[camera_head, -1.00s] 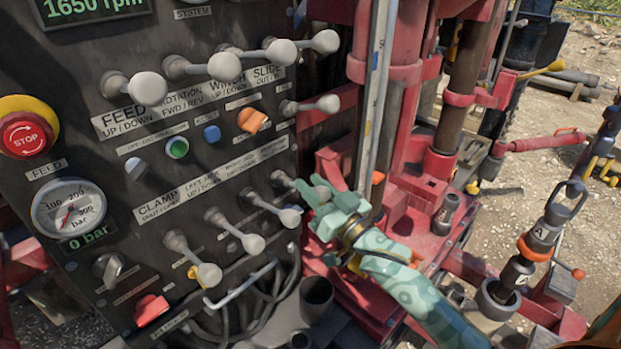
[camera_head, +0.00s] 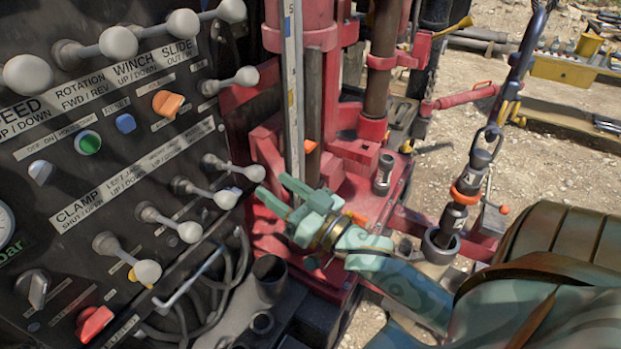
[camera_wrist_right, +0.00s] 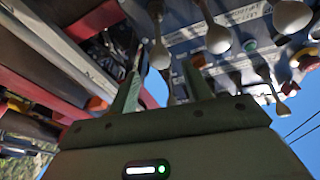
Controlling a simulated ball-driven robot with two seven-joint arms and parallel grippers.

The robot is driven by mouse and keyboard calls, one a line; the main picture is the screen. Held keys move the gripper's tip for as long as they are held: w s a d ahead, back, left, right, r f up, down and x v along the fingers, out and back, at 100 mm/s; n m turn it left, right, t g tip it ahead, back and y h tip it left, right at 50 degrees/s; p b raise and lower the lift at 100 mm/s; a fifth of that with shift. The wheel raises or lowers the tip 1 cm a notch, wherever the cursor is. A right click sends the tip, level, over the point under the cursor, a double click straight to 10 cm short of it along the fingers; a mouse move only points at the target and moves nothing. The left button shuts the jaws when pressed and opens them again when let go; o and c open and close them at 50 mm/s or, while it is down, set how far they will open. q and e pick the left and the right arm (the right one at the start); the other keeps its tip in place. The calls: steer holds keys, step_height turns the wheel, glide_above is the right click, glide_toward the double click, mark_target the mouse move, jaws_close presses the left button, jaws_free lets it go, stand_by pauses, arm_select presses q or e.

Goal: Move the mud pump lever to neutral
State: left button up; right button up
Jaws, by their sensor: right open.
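The control panel (camera_head: 60,180) carries rows of levers with pale round knobs. No label I can read says mud pump, so I cannot tell which lever it is. The lower row ends at the right with a lever (camera_head: 255,173) that slants down to the right. A lone lever (camera_head: 245,77) sits above it, below the SLIDE lever (camera_head: 231,11). My right gripper (camera_head: 274,192) is open and empty, its fingertips just right of and below the lower row's last knob. In the right wrist view, a pale knob (camera_wrist_right: 160,56) shows beyond and between the open fingers. My left gripper is not in view.
Other lower levers (camera_head: 190,232) lie to the left of my right gripper. The red drill frame (camera_head: 340,190) stands right behind it, with a pale upright rail (camera_head: 293,100). A black pipe opening (camera_head: 270,270) and hoses (camera_head: 205,300) lie below. A chained tool (camera_head: 460,200) hangs at the right.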

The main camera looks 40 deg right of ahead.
steer(key=v, duration=0.8)
steer(key=shift+b, duration=0.45)
